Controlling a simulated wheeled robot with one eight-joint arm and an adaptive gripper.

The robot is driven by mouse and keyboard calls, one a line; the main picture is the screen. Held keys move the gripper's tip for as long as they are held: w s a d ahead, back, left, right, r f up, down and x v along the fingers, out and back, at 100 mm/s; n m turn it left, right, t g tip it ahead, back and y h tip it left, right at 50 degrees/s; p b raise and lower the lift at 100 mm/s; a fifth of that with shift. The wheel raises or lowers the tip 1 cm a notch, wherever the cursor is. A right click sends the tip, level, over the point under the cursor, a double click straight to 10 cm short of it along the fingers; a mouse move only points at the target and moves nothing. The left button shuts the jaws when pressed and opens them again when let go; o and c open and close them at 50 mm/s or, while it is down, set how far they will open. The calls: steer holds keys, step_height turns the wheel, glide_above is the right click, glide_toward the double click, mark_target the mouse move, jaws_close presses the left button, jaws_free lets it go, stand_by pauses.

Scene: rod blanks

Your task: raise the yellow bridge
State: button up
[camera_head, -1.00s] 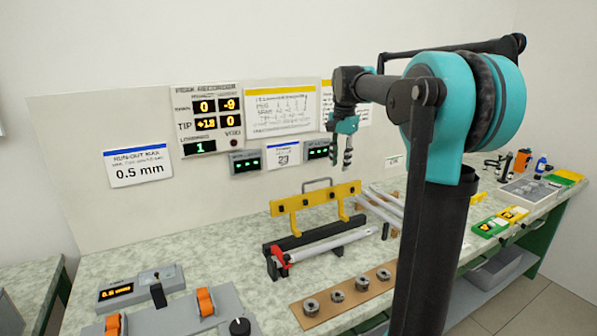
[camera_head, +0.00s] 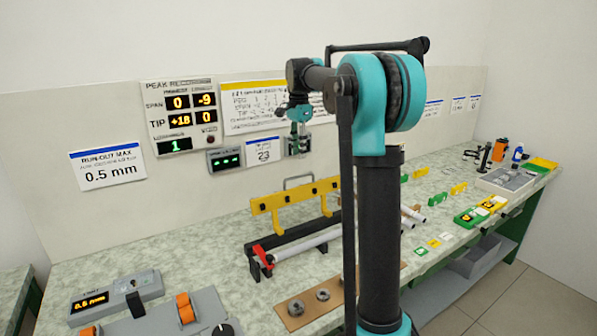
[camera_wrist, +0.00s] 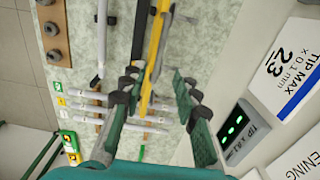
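The yellow bridge (camera_head: 295,197) is a long bar with short legs and a grey hoop handle (camera_head: 298,183) on its upper side. It stands at the back of a black fixture (camera_head: 284,240); a grey rod (camera_head: 310,242) lies in front of it. My gripper (camera_head: 298,152) hangs above the bridge, apart from the handle in the head view. In the wrist view the yellow bridge (camera_wrist: 156,45) runs lengthwise between the spread fingers of my gripper (camera_wrist: 158,95). The fingers are open and empty. How far they are above the handle is hard to judge.
A red clamp (camera_head: 262,254) sits at the fixture's left end. A wooden strip with metal collars (camera_head: 322,294) lies in front. Grey control boxes (camera_head: 118,292) stand at the left. The back panel carries displays (camera_head: 180,117) close behind my gripper. White rods (camera_wrist: 120,112) lie to one side.

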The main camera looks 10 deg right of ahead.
step_height(320, 180, down, 8)
steer(key=shift+f, duration=0.1)
steer(key=shift+c, duration=0.6)
jaws_close()
